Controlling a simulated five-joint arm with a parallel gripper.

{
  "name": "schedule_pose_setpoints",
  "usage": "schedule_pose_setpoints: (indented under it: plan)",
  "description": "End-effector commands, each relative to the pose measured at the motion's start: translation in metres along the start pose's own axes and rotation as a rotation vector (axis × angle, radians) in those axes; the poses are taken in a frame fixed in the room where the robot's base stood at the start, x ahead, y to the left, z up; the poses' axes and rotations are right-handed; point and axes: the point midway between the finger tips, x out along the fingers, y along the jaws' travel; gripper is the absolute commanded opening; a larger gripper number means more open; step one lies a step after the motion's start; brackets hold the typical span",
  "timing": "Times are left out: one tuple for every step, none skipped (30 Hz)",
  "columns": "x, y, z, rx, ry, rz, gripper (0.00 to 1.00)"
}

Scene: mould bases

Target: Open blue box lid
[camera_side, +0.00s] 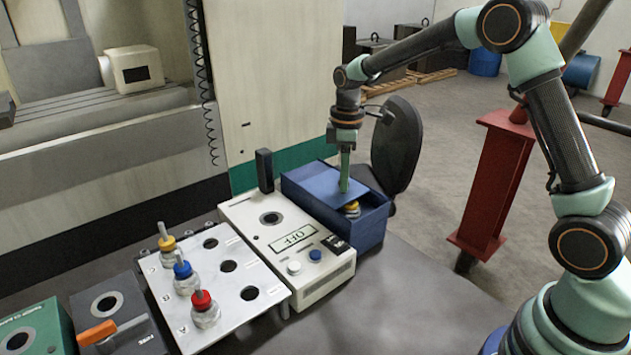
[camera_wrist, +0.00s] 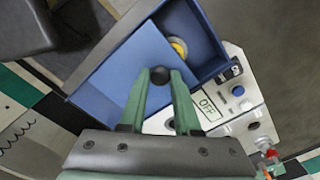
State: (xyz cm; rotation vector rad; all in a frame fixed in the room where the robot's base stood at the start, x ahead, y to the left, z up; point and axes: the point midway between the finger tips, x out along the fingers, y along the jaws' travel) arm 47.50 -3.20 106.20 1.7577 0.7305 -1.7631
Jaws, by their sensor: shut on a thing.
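The blue box (camera_side: 368,228) stands at the back right of the bench in the side view. Its flat blue lid (camera_side: 325,186) is partly slid back, leaving a gap at the front end. A yellow-ringed part (camera_side: 352,209) shows inside through that gap; it also shows in the wrist view (camera_wrist: 178,47). My gripper (camera_side: 344,187) points down at the lid. In the wrist view my gripper (camera_wrist: 160,76) has its green fingers shut on a dark round knob (camera_wrist: 159,75) on the lid (camera_wrist: 140,62).
A white panel box (camera_side: 292,238) with an OFF display stands directly left of the blue box. A metal plate (camera_side: 228,295) with yellow, blue and red-topped plugs lies further left. A dark round seat back (camera_side: 397,145) is close behind the box. The bench front right is clear.

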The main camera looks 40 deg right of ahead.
Motion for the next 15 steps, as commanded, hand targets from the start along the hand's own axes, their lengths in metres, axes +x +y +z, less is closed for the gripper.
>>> schedule_pose_setpoints:
  plan:
    - [-0.001,0.007,-0.007,0.0,0.005,0.006,0.0]
    - [-0.001,0.009,-0.009,0.0,0.005,0.006,0.0]
    - [-0.002,0.013,-0.013,0.0,0.005,0.005,0.0]
    - [-0.002,0.016,-0.016,0.0,0.005,0.005,0.0]
    - [-0.001,0.018,-0.018,0.0,0.005,0.006,0.0]
    - [-0.001,0.021,-0.021,0.0,0.004,0.005,0.0]
    - [-0.001,0.024,-0.024,0.0,0.005,0.005,0.0]
    - [-0.002,0.027,-0.027,0.0,0.005,0.006,0.0]
    - [-0.002,0.03,-0.03,0.0,0.005,0.005,0.0]
    - [-0.002,0.032,-0.032,0.0,0.005,0.005,0.0]
    - [-0.002,0.034,-0.034,0.0,0.005,0.006,0.0]
    - [-0.001,0.036,-0.037,0.0,0.005,0.005,0.0]
    - [-0.002,0.038,-0.038,0.0,0.005,0.006,0.0]
    - [-0.001,0.04,-0.04,0.0,0.004,0.005,0.0]
    - [-0.002,0.042,-0.042,0.0,0.005,0.006,0.0]
